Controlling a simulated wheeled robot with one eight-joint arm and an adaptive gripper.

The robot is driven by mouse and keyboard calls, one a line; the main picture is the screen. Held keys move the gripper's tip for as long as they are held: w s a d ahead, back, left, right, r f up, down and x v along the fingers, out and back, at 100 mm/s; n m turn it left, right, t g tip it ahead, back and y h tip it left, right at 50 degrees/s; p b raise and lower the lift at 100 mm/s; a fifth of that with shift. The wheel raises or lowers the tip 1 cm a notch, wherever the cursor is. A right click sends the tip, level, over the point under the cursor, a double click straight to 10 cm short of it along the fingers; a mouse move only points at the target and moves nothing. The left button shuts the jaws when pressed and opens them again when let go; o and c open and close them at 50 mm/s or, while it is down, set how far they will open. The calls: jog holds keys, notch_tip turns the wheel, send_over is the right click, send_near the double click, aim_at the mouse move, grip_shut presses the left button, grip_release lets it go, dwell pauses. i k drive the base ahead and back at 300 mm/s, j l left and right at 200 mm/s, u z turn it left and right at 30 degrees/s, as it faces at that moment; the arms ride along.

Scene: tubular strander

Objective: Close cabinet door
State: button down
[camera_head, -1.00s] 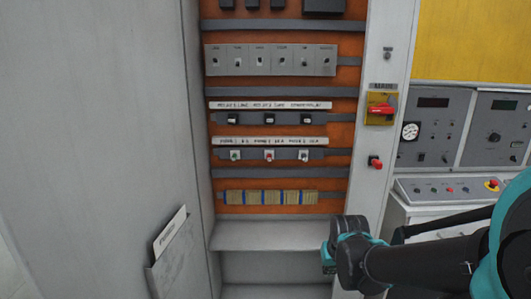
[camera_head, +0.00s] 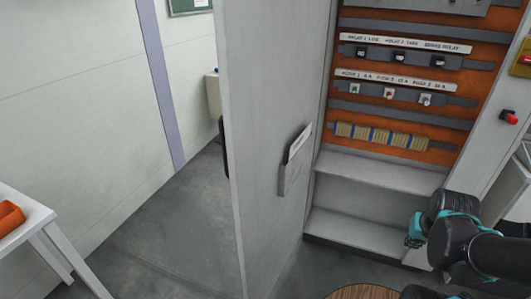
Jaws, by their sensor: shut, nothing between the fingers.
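The grey cabinet door (camera_head: 265,130) stands wide open in the middle of the head view. Its inner face is towards me, with a document pocket (camera_head: 291,175) holding a paper. A dark handle-like part shows at its left edge. The open cabinet (camera_head: 365,172) is to the right of the door, with an orange panel of switches and terminals and an empty grey step below. My dark arm with teal joints is at the lower right, in front of the cabinet's lower part and apart from the door. My gripper cannot be seen.
A white table (camera_head: 25,228) with an orange object (camera_head: 10,217) is at the far left. Grey floor (camera_head: 175,245) lies clear between the table and the door. A round wooden top (camera_head: 365,292) shows at the bottom edge. A red switch (camera_head: 509,117) sits on the cabinet frame.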

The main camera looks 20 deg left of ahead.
aim_at(271, 54)
jog(key=k+j+z, duration=0.1)
jog(key=k+j, duration=0.25)
jog(key=j, duration=0.2)
jog(key=k+j+z, duration=0.1)
jog(key=k+j, duration=0.3)
jog(key=j, duration=0.15)
jog(key=k+j+z, duration=0.15)
jog(key=k+j, duration=0.2)
jog(key=j, duration=0.15)
jog(key=k+j, duration=0.1)
jog(key=j, duration=0.6)
jog(key=j+z, duration=0.1)
jog(key=j, duration=0.65)
jog(key=k, duration=0.05)
